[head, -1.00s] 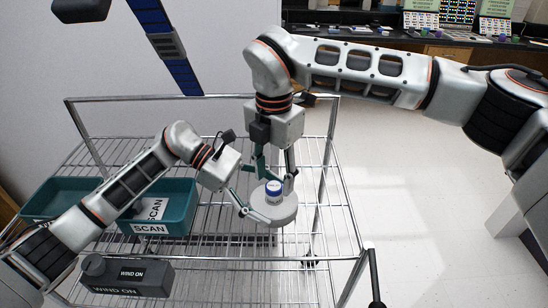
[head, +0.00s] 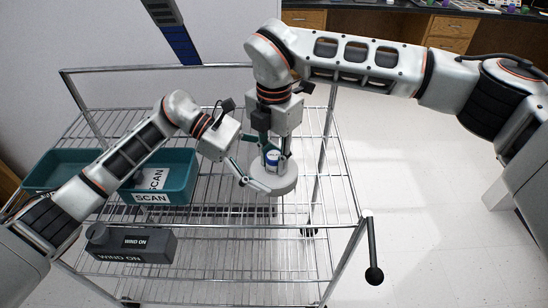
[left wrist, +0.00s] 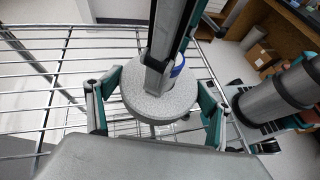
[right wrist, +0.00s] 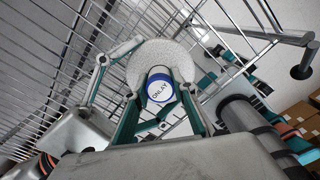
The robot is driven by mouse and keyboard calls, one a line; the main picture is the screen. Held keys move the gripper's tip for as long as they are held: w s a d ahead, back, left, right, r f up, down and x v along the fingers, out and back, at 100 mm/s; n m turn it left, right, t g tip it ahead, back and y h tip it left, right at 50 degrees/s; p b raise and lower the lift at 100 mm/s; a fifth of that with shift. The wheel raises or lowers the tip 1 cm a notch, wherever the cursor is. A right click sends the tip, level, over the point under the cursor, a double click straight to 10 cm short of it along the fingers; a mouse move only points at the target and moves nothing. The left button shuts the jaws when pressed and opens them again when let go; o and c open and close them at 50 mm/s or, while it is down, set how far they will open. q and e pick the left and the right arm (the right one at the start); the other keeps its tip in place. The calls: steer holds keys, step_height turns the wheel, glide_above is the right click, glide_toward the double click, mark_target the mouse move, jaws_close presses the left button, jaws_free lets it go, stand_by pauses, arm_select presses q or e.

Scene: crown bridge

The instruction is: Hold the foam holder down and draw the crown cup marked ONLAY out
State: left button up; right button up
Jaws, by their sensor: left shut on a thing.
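The foam holder (head: 284,183) is a pale grey speckled disc above the wire shelf, also in the left wrist view (left wrist: 150,105) and right wrist view (right wrist: 148,58). The white crown cup (head: 273,158) with a blue-rimmed lid stands in its middle; the lid reads ONLAY in the right wrist view (right wrist: 160,88). My left gripper (left wrist: 160,100) is shut on the foam holder, one finger on each side of its rim. My right gripper (right wrist: 161,97) points down with its fingers on both sides of the cup. It looks open, with gaps beside the lid. Its fingers partly hide the cup in the left wrist view.
A teal SCAN tray (head: 180,164) and a second teal tray (head: 50,165) stand at the left of the wire cart. A dark grey WIND ON box (head: 150,245) sits in front of them. A cart rail (head: 230,226) runs across the front. Wire shelf behind the holder is bare.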

arm_select(q)
steer(key=shift+f, duration=0.15)
arm_select(e)
steer(key=shift+r, duration=3.25)
arm_select(q)
steer(key=o, duration=0.9)
steer(key=shift+a, duration=0.1)
steer(key=v, duration=1.2)
